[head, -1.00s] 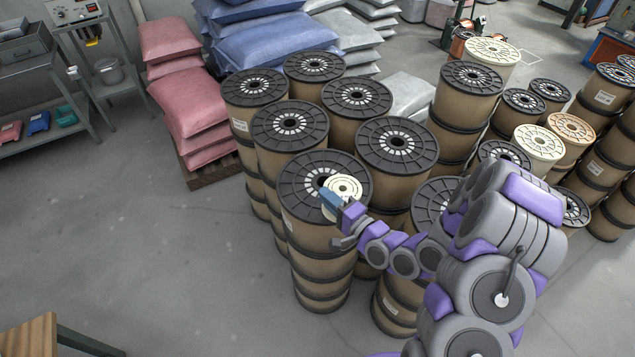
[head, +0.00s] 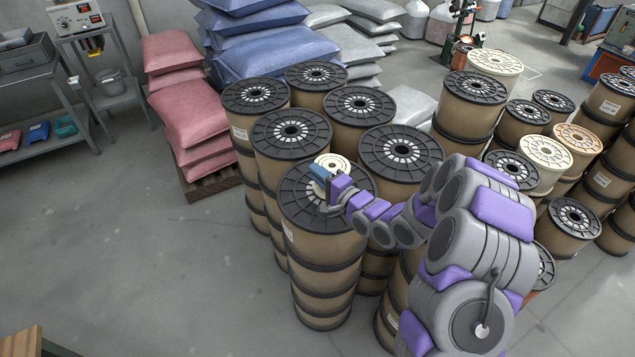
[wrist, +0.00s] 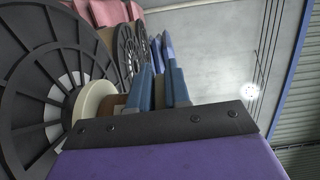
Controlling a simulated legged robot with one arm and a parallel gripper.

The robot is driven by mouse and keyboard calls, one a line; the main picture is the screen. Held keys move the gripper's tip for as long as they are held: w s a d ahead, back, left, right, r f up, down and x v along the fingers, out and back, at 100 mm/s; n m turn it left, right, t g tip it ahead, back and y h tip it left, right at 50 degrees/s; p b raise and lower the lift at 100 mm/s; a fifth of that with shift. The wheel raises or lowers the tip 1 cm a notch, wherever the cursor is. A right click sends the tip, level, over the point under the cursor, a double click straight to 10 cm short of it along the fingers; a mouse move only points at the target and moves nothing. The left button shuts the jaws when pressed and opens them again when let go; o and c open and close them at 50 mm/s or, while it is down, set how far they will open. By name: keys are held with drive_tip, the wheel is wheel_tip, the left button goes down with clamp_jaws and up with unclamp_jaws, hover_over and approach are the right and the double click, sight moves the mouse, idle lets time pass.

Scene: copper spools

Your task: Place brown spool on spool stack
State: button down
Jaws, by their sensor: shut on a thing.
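My gripper (head: 320,173) is shut on a small spool (head: 333,162) with a cream flange. In the wrist view, my blue fingers (wrist: 160,88) are beside the spool's brown part (wrist: 117,106), and its cream flange (wrist: 91,104) faces the large black disc at left. The spool is over the far part of the black top (head: 297,198) of the front spool stack (head: 325,283). I cannot tell whether it touches that top. The stack is upright, with tan sides and black flanges. My gripper and arm hide part of its top.
More black-topped spool stacks (head: 290,133) stand close behind and to the right. Cream-topped (head: 545,152) and orange-topped (head: 577,138) spools are farther right. Pink sacks (head: 190,115) lie on a pallet behind left.

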sight(317, 190)
drive_tip(key=shift+w+a, duration=0.15)
drive_tip(key=shift+w+f, duration=0.15)
drive_tip(key=shift+f, duration=0.05)
wheel_tip(317, 190, down, 3)
drive_tip(key=shift+f+b, duration=0.15)
drive_tip(key=shift+b, duration=0.5)
drive_tip(key=c, duration=1.1)
unclamp_jaws()
drive_tip(key=p+v, duration=0.2)
drive_tip(key=v, duration=1)
drive_tip(key=shift+r, duration=0.2)
